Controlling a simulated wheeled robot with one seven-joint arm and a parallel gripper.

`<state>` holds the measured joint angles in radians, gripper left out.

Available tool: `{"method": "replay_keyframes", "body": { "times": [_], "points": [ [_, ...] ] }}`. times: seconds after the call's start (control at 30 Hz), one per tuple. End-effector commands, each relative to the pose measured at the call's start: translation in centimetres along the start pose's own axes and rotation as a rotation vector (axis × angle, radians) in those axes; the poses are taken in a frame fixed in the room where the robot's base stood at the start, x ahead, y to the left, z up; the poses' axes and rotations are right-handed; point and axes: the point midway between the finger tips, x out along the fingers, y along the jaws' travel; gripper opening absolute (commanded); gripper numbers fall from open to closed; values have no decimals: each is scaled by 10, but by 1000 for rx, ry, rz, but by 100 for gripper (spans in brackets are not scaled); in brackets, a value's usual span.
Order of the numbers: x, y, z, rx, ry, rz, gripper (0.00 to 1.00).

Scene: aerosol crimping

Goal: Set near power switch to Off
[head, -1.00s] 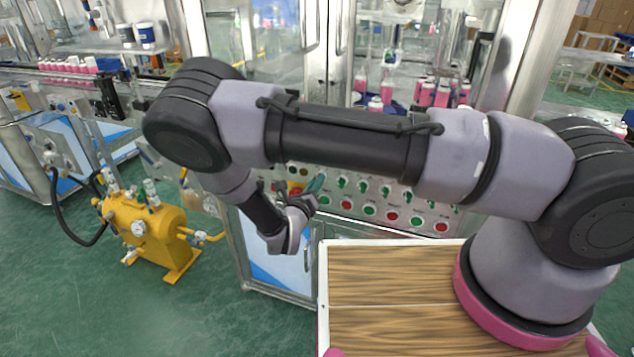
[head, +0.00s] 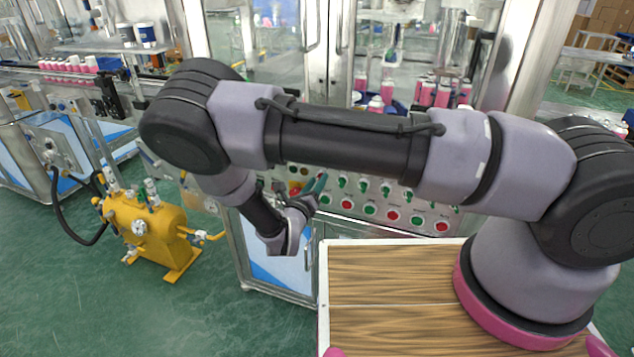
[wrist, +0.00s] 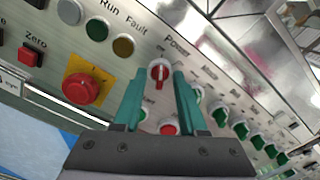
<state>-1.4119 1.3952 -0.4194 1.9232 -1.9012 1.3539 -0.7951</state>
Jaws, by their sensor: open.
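The power switch (wrist: 160,72) is a red knob on a pale round base, under the "Power" label on the control panel in the wrist view. My gripper (wrist: 159,78) is open, its two teal fingers on either side of the red knob in the picture. I cannot tell whether the fingers touch it. In the head view my gripper (head: 315,185) is at the left part of the panel, and the power switch is hidden there behind it.
A red emergency button (wrist: 82,88) on a yellow plate sits left of the fingers. Several green switches (wrist: 240,129) line the panel to the right. A red button (wrist: 169,128) lies between the fingers, below the knob. A yellow tank (head: 145,230) stands at left.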

Motion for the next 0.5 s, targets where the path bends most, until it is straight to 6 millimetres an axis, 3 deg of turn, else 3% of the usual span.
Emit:
{"method": "replay_keyframes", "body": {
  "times": [0.5],
  "points": [
    [-92, 1, 0, 0, -1, 5, 41]
  ]
}}
